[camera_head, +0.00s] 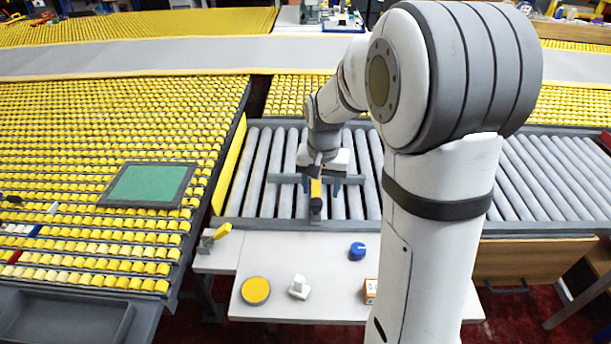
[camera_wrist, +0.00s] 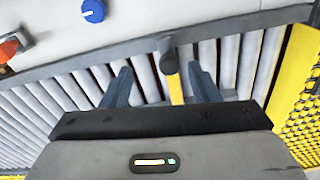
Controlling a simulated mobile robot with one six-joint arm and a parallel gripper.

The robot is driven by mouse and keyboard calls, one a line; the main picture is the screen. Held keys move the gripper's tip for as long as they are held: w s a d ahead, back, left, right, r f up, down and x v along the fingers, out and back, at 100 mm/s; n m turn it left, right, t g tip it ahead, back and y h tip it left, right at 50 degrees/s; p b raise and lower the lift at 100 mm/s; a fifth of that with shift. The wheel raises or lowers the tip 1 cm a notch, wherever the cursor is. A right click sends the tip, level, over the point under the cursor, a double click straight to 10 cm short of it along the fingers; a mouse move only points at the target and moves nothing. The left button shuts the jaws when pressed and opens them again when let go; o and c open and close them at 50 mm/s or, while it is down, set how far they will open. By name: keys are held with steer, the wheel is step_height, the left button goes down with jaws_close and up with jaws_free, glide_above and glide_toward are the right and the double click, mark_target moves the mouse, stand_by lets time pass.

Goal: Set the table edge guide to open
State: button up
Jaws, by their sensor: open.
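A grey bar assembly (camera_head: 290,179) lies over the rollers, with a yellow handle (camera_head: 316,188) near its middle; I take this to be the table edge guide. In the wrist view the handle shows as a yellow stem (camera_wrist: 175,90) with a round grey end (camera_wrist: 169,62). My gripper (camera_head: 322,186) is above the rollers, pointing down, with its fingers apart. The handle stands between the fingers (camera_wrist: 160,78), nearer one of them in the wrist view. I cannot tell whether either finger touches it. My wrist hides part of the guide.
A yellow rail (camera_head: 230,165) borders the rollers.

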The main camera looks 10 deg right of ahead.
steer(key=m, duration=0.1)
glide_above(317, 201)
steer(key=shift+g, duration=0.3)
step_height(317, 201, down, 4)
steer(key=shift+a+f+p, duration=0.1)
steer(key=shift+f+p, duration=0.15)
steer(key=shift+p, duration=0.15)
steer(key=shift+f+p, duration=0.35)
steer(key=shift+f, duration=3.6)
steer(key=shift+c, duration=0.5)
jaws_close()
